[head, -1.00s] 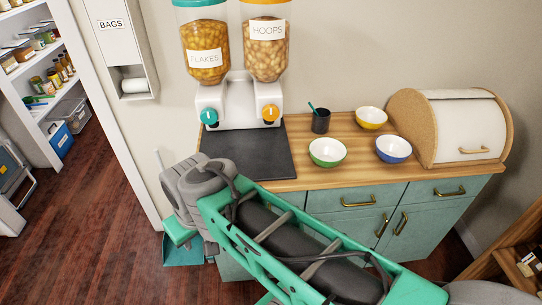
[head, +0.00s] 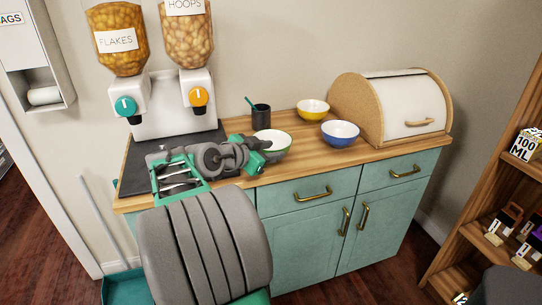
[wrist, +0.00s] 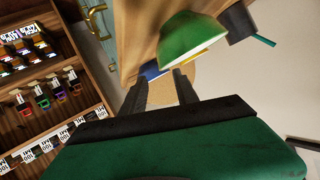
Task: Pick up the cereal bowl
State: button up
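Three bowls stand on the wooden counter: a green bowl (head: 277,142), a blue bowl (head: 341,135) and a yellow bowl (head: 313,112). The frames do not show which is the cereal bowl. My gripper (head: 260,158) is by the green bowl's near left side and hides part of it. In the wrist view my gripper (wrist: 160,80) has its two dark fingers apart with no object held between them. The green bowl (wrist: 190,40) is just beyond the fingertips there. Contact cannot be told.
The cereal dispenser (head: 172,100) stands on a dark mat at the left. A dark cup (head: 261,118) with a teal utensil is behind the green bowl. A bread box (head: 405,105) closes off the counter's right end. A wooden shelf (head: 490,215) stands at far right.

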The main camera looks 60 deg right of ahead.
aim_at(288, 148)
jog(key=x, duration=0.5)
jog(key=w+x, duration=0.1)
jog(key=x, duration=0.2)
jog(key=shift+d+f, duration=0.1)
grip_shut()
dwell(1.1)
